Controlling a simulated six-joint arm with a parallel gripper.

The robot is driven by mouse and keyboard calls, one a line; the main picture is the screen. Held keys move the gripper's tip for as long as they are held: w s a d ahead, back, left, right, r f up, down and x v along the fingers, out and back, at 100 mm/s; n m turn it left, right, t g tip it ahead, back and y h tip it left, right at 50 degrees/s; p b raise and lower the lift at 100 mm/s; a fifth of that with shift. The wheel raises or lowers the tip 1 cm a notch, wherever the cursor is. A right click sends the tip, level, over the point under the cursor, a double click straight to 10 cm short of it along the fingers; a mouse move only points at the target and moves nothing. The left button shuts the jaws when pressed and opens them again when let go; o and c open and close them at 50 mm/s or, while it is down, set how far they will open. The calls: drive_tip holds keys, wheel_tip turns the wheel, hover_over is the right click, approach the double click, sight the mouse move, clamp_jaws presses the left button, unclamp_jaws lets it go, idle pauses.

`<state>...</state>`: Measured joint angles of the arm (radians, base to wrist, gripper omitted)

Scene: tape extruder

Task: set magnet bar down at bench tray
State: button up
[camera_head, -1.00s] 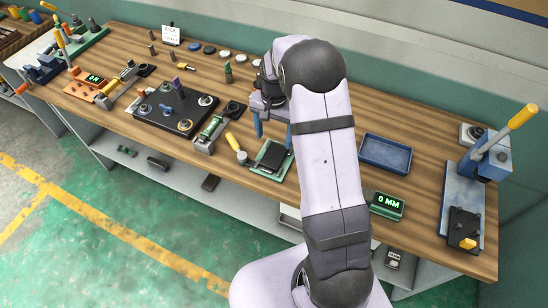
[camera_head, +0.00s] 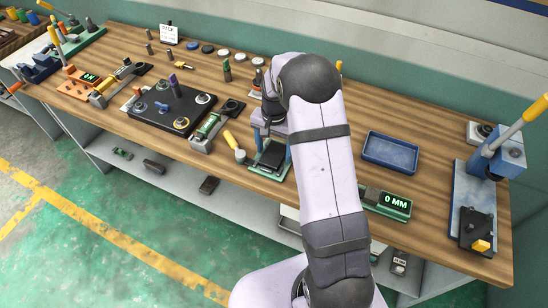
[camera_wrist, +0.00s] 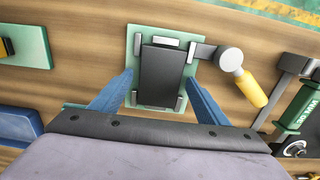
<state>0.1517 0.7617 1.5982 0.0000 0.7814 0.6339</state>
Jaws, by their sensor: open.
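A dark flat block (camera_wrist: 162,78) sits in a green-based holder (camera_wrist: 151,32) with grey clamp jaws. It may be the magnet bar, but I cannot tell for sure. The block also shows in the head view (camera_head: 271,155). My gripper (camera_wrist: 160,82) has its two blue fingers apart, one on each side of the block. The gripper is open and holds nothing; I cannot tell whether the fingertips touch the holder. In the head view, my gripper (camera_head: 272,142) is over the holder. The blue bench tray (camera_head: 390,151) lies empty to the right of my arm.
A yellow-handled lever (camera_head: 231,141) stands beside the holder on its left. A green display (camera_head: 395,206) reads 0 MM near the front edge. A lever press (camera_head: 490,155) stands at the right end. A black plate with several fittings (camera_head: 172,106) lies left. Bare wood surrounds the tray.

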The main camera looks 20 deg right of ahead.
sight(277, 152)
drive_tip(key=c, duration=1.4)
drive_tip(key=shift+o, duration=0.2)
wheel_tip(277, 152, up, 8)
drive_tip(key=p, duration=0.6)
drive_tip(key=shift+w, duration=0.1)
idle(0.3)
drive_tip(key=s+d+m, duration=0.2)
drive_tip(key=d+m, duration=0.8)
drive_tip(key=d, duration=1.1)
drive_tip(key=s+d+m, duration=0.4)
drive_tip(key=s+d, duration=0.1)
drive_tip(key=d, duration=0.3)
drive_tip(key=s+d+r+m+p, duration=0.1)
drive_tip(key=s+d+m, duration=0.3)
drive_tip(key=d, duration=0.4)
drive_tip(key=shift+s+d+r, duration=0.15)
drive_tip(key=shift+s+d, duration=0.2)
drive_tip(key=shift+s, duration=0.25)
